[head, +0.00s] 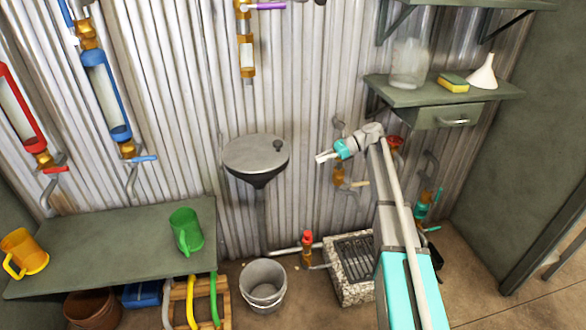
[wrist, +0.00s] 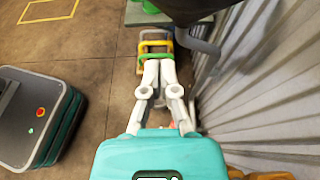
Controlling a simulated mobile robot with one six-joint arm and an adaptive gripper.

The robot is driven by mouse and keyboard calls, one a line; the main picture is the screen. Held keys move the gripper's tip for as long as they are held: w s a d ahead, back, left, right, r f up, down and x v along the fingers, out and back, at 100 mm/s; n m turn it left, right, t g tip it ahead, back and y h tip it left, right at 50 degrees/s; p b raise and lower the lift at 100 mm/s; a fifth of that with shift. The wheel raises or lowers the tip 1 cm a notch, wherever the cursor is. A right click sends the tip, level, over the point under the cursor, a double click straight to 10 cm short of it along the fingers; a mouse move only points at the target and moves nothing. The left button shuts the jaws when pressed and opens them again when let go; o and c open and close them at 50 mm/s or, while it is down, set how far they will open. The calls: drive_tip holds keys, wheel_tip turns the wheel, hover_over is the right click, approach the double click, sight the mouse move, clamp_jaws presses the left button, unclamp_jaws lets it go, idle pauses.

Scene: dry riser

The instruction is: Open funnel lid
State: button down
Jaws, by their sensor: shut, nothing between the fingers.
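The grey funnel (head: 259,181) is fixed at the corrugated wall in the head view. Its round flat lid (head: 250,156) lies closed on top, with a small dark knob (head: 278,146) near its right edge. My gripper (head: 318,159) is to the right of the lid, apart from it, pointing left. In the wrist view my gripper (wrist: 159,62) has its white fingers together with nothing held. The dark underside of the funnel (wrist: 185,8) shows at the top edge of that view; the lid's top and knob are not visible there.
A green bench (head: 110,245) at left carries a green jug (head: 186,232) and an orange jug (head: 24,253). A bucket (head: 263,284) stands below the funnel. A shelf (head: 420,95) is at upper right. Valves and pipes line the wall behind my arm.

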drive_tip(key=shift+w, duration=0.2)
drive_tip(key=shift+a, duration=0.15)
drive_tip(key=b+x, duration=0.3)
drive_tip(key=x, duration=0.7)
drive_tip(key=shift+r+p, duration=1.85)
drive_tip(key=shift+r, duration=0.3)
